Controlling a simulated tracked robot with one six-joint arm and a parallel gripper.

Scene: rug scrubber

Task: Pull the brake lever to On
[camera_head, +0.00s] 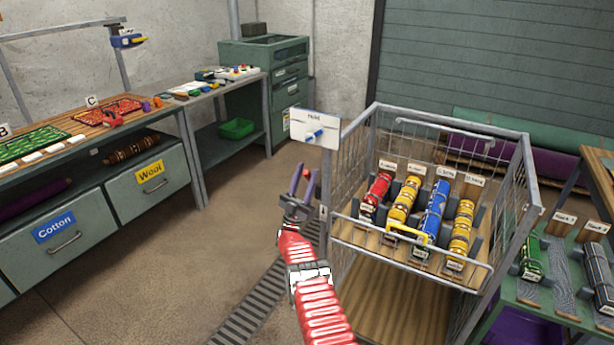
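My gripper (303,181), with dark purple fingers on a red arm, is at the left side of the wire cart (530,180). Its fingers point up and stand apart with nothing visible between them, so it is open. Just above it, a white panel (328,118) is mounted at the cart's left corner post. The panel carries small text, possibly "Hold", and a short blue lever (315,135). My gripper appears apart from this lever. I cannot tell for certain which of these is the brake lever.
The cart holds several coloured rolls, including a blue roll (433,210). A bench with drawers (150,185) is at left, and a green cabinet (290,82) at the back. A table with rolls (548,296) is at right. The floor left of my arm is clear around a grate (262,308).

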